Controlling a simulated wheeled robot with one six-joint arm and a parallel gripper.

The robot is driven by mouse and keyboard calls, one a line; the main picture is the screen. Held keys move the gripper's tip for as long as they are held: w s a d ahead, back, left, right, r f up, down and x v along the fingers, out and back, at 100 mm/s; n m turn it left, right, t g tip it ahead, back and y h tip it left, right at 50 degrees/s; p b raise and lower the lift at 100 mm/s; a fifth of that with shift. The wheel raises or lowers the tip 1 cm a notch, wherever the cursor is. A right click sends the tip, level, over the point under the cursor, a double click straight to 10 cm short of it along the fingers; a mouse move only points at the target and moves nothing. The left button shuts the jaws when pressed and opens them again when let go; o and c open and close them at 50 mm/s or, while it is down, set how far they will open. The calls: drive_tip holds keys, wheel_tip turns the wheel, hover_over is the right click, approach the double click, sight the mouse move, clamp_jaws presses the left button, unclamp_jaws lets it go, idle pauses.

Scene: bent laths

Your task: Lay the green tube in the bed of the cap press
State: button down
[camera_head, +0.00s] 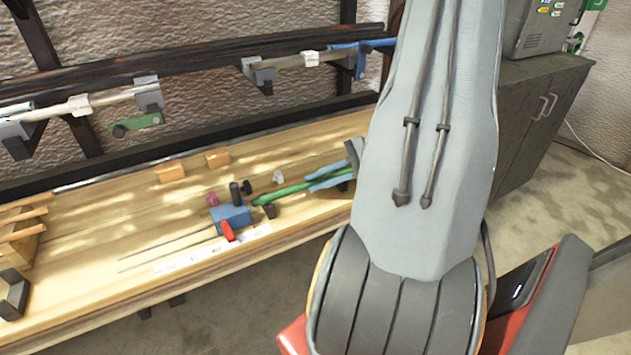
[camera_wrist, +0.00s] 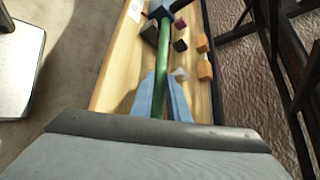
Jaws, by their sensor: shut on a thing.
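The green tube (camera_head: 290,189) is a straight, slim rod above or on the wooden bench, and it cannot be told whether it touches. My gripper (camera_head: 328,176) is shut on the tube with its light-blue fingers along it; they also show in the wrist view (camera_wrist: 162,96). The tube (camera_wrist: 164,60) runs away from the fingers toward the blue body of the cap press (camera_head: 232,217). The press has a red handle (camera_head: 228,231) and dark parts beside it. The tube's far end is close to the blue body (camera_wrist: 160,8). The bed itself is not clear.
Small dark, purple and pale pieces lie near the press, including a magenta one (camera_head: 212,199). Two orange wooden blocks (camera_head: 170,172) stand at the back of the bench (camera_head: 110,225). Thin rods lie left of the press. Rails with clamps (camera_head: 148,93) run along the wall.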

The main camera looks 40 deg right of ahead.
drive_tip(key=shift+f, duration=0.1)
drive_tip(key=c, duration=1.7)
unclamp_jaws()
drive_tip(key=shift+d+r, duration=0.15)
drive_tip(key=shift+r, duration=0.1)
drive_tip(key=b+v, duration=0.3)
drive_tip(key=v, duration=0.8)
drive_tip(key=shift+s+d+r, duration=0.1)
drive_tip(key=shift+s+d, duration=0.1)
drive_tip(key=shift+s, duration=0.15)
drive_tip(key=shift+s+a, duration=0.1)
drive_tip(key=shift+s, duration=0.05)
